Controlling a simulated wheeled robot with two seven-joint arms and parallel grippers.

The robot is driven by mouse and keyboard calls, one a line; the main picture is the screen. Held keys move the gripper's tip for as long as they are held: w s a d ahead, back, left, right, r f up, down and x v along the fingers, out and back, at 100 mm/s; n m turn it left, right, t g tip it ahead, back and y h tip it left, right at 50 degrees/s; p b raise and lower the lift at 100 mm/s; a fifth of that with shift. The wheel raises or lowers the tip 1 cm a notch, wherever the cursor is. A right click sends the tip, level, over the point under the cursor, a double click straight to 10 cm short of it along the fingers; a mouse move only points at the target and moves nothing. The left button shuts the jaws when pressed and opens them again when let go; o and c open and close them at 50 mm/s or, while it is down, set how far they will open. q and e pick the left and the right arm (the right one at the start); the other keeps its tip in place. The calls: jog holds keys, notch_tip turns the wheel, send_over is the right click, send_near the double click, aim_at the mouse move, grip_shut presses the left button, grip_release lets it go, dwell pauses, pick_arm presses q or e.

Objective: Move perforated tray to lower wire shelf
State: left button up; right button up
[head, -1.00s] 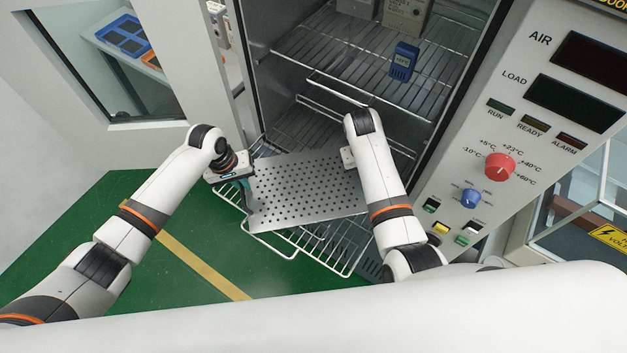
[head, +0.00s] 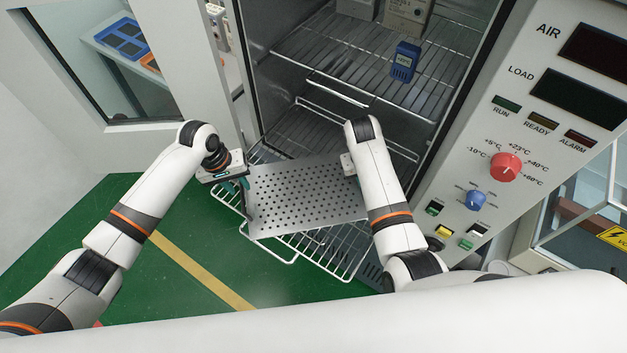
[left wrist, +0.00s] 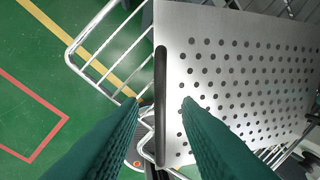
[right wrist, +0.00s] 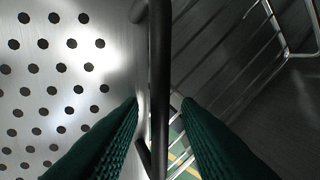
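The perforated tray (head: 310,207) is a flat metal plate with rows of holes. It lies over the front of the lower wire shelf (head: 322,262), which sticks out of the open chamber. It looks level, but I cannot tell whether its whole underside touches the wires. My left gripper (head: 243,184) is at the tray's left edge. In the left wrist view its green fingers stand apart on either side of the dark handle (left wrist: 161,105). My right gripper (right wrist: 160,105) is at the right edge, its fingers apart around the other dark handle (right wrist: 159,60). In the head view its fingertips are hidden.
The upper wire shelf (head: 345,60) holds a blue meter (head: 404,61) and grey boxes (head: 406,15). A control panel (head: 530,130) with knobs stands right of the chamber. The green floor (head: 150,280) at left is clear. The chamber wall (head: 285,75) is close behind.

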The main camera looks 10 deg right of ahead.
pick_arm(q)
notch_tip(320, 180, up, 8)
jog(key=a, duration=0.1)
jog(key=shift+a+r, duration=0.2)
jog(key=shift+a, duration=0.2)
pick_arm(e)
notch_tip(320, 180, up, 12)
jog(key=a, duration=0.2)
jog(key=shift+a, duration=0.2)
pick_arm(q)
jog(key=shift+s, duration=0.1)
pick_arm(e)
jog(key=shift+s+f, duration=0.1)
